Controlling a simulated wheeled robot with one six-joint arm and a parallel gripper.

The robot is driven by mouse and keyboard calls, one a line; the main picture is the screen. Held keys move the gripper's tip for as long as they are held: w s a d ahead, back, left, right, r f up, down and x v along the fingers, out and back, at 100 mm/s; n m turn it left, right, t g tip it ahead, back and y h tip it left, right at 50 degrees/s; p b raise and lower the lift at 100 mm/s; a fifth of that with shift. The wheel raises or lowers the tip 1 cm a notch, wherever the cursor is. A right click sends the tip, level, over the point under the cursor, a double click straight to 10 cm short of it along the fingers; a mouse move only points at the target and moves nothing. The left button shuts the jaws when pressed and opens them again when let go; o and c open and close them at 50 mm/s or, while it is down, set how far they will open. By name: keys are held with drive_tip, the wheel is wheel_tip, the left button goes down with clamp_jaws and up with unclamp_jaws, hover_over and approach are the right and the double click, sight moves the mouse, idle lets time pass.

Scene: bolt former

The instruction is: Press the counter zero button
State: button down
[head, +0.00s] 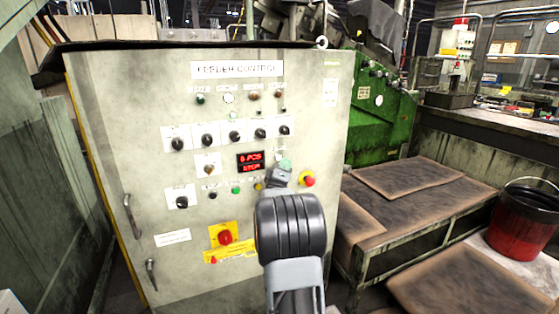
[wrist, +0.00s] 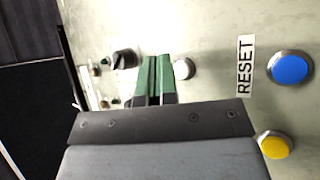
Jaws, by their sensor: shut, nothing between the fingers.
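The control cabinet (head: 110,105), headed FEEDER CONTROL, fills the middle of the head view. My gripper (head: 286,165) is in front of its panel, just right of the red display (head: 250,161). In the wrist view my gripper (wrist: 158,60) has its green fingers together and empty. A white round button (wrist: 183,68) sits just right of the fingertips, partly close behind them. I cannot tell whether they touch the panel. No counter zero label is readable. A blue button (wrist: 290,67) beside a RESET label (wrist: 245,66) and a yellow button (wrist: 275,145) are farther right.
A black knob (wrist: 124,58) is left of the fingers. A red stop button (head: 308,180) is right of my gripper, and a larger one (head: 225,237) is lower left. A worn table (head: 440,215) and red bucket (head: 520,238) stand to the right.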

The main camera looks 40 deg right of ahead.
drive_tip(key=shift+s+a+b, duration=0.25)
drive_tip(key=shift+s+a, duration=0.05)
drive_tip(key=shift+s, duration=0.4)
drive_tip(key=shift+s+a+b, duration=0.25)
drive_tip(key=shift+s, duration=0.4)
drive_tip(key=shift+s+a+b, duration=0.25)
drive_tip(key=shift+s+a, duration=0.05)
drive_tip(key=shift+s, duration=0.4)
wheel_tip(320, 180, down, 10)
drive_tip(key=w+a+m+y, duration=0.2)
drive_tip(key=w+m+y, duration=0.1)
drive_tip(key=y, duration=0.5)
drive_tip(key=s+a+f+m+g+y+p, duration=0.1)
drive_tip(key=s+a+f+g+y+p, duration=0.15)
drive_tip(key=a+y+p, duration=0.8)
drive_tip(key=s+a+r+m+g+y+p, duration=0.1)
drive_tip(key=s+a+r+g, duration=0.15)
drive_tip(key=s+a, duration=0.45)
drive_tip(key=s+a+r+g+p, duration=0.1)
drive_tip(key=s+a+r+g, duration=0.2)
drive_tip(key=a, duration=0.8)
drive_tip(key=s+a+r+n+p, duration=0.3)
drive_tip(key=s+a+r+p, duration=0.2)
drive_tip(key=r, duration=0.6)
drive_tip(key=a+y+p, duration=0.1)
drive_tip(key=a+p, duration=0.1)
drive_tip(key=a, duration=0.1)
drive_tip(key=shift+s+a+r+t+p, duration=0.15)
drive_tip(key=shift+a+r+t+p, duration=0.15)
drive_tip(key=shift+t, duration=0.1)
